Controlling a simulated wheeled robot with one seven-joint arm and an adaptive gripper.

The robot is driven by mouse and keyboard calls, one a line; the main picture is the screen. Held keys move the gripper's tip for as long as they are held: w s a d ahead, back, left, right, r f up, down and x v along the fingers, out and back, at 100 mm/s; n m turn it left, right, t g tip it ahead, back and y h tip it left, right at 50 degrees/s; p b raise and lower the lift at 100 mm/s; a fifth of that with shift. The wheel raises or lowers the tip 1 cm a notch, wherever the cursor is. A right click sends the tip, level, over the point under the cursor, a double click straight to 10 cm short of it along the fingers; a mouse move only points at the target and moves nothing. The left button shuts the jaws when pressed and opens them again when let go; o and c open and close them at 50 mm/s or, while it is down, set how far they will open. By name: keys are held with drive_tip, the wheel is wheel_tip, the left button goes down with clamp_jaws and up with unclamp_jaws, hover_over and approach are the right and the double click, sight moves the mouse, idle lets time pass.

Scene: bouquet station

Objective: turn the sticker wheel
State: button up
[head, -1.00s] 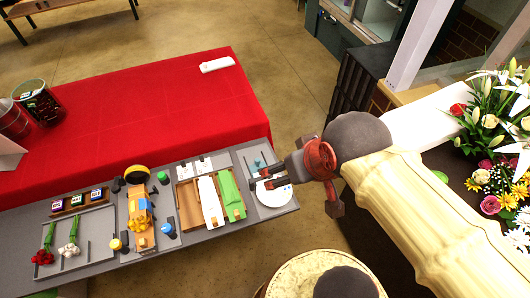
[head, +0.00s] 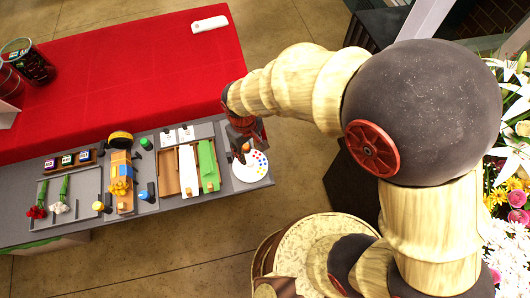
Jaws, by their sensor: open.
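The sticker wheel (head: 252,172) is a white disc with small coloured dots along its edge. It lies flat at the right end of the grey station top. My gripper (head: 244,151) points down at the upper left part of the wheel, with the jaws open. A small orange part shows by the fingertips, and I cannot tell what it belongs to. The gripper covers part of the wheel's far side. I cannot tell whether the fingertips touch the wheel.
Left of the wheel lie a green sheet (head: 208,166) and a white sheet (head: 188,171) in a wooden tray. Further left stands an orange device (head: 122,180), then a tray (head: 87,186) with red and white flowers. A red-covered table (head: 120,80) is behind. Flowers (head: 515,205) stand at the far right.

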sight(249, 161)
wheel_tip(249, 161, down, 8)
drive_tip(key=shift+s+a+r+b, duration=0.1)
drive_tip(key=shift+r+b, duration=0.05)
drive_tip(key=shift+b, duration=0.45)
clamp_jaws()
idle(0.4)
